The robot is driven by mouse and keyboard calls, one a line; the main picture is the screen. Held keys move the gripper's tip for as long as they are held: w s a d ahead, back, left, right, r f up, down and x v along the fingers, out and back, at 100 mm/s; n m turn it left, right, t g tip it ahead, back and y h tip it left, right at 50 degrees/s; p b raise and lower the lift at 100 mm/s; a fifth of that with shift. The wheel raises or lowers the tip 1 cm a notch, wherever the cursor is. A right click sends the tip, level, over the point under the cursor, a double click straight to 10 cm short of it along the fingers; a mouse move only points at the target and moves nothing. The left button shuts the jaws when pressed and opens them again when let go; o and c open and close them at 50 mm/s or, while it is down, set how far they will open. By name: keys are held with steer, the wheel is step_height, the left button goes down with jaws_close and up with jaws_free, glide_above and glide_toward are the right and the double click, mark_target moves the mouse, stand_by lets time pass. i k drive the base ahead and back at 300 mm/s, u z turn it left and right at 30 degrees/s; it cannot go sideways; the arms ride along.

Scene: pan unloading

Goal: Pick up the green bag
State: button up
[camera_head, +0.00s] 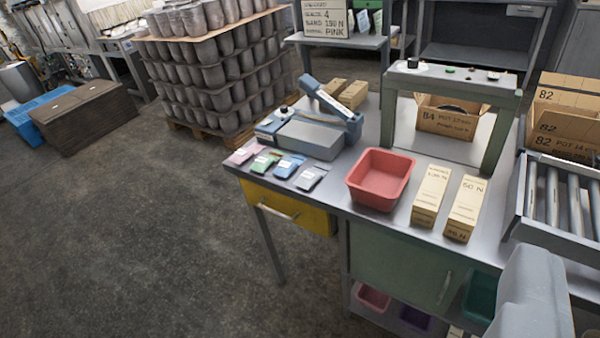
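The green bag (264,163) is a small flat packet with a white label. It lies on the grey metal workbench (340,190), near its left end. A pink bag (242,154) lies just left of it. A blue bag (288,166) and a grey bag (311,178) lie to its right in the same row. A blurred grey part of my gripper or arm (532,300) shows at the lower right, well away from the green bag. Its fingertips are not visible, so I cannot tell whether it is open or shut.
A blue-grey sealer (310,136) stands right behind the bags. A red bin (380,178) and two upright cartons (431,196) stand to their right. A yellow drawer (285,207) is under the bench's left end. The floor (150,240) left of the bench is clear.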

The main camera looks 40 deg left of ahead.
mark_target(261, 163)
steer(key=k, duration=0.6)
steer(key=u, duration=0.45)
steer(key=i, duration=0.7)
steer(key=u, duration=0.45)
steer(key=i, duration=1.25)
steer(key=z, duration=0.25)
